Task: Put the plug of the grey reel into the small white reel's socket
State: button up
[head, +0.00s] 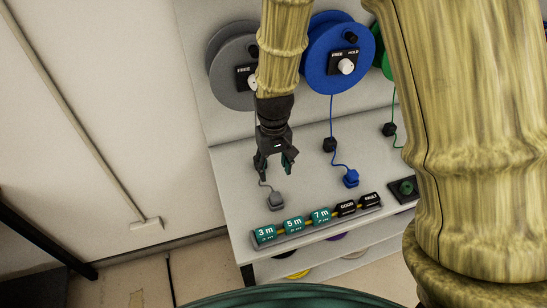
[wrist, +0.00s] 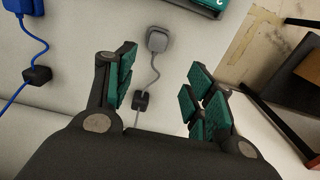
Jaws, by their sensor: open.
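The grey reel (head: 226,72) hangs on the back panel at the left in the head view, partly hidden behind my arm. Its grey plug (head: 276,200) lies on the white bench behind the label row; it also shows at the top centre of the wrist view (wrist: 158,39). A grey cord runs from the plug through a small black block (wrist: 140,101). My gripper (head: 275,167) is open and empty, above the bench just behind the plug. In the wrist view the plug lies beyond the fingertips (wrist: 160,88). No small white reel shows in either view.
A blue reel (head: 338,58) with a blue plug (head: 351,178) is to the right. Green reel parts (head: 381,55) show beyond it. A rack of labelled blocks (head: 293,225) lines the front edge (head: 335,232). A dark green-knobbed box (head: 405,188) stands right.

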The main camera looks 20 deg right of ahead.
aim_at(276, 196)
jog(key=f+b, duration=0.2)
jog(key=f, duration=0.2)
jog(key=f+b, duration=0.3)
jog(key=f, duration=0.2)
jog(key=f+b, duration=0.3)
jog(key=f, duration=0.1)
jog(key=shift+s+d+f, duration=0.1)
jog(key=shift+d+f, duration=0.2)
jog(key=shift+f, duration=0.05)
jog(key=c, duration=0.9)
jog(key=shift+o, duration=0.2)
jog(key=shift+r, duration=0.1)
notch_tip(276, 196, up, 23)
jog(key=p, duration=1.8)
jog(key=shift+p, duration=0.4)
jog(key=shift+d, duration=0.15)
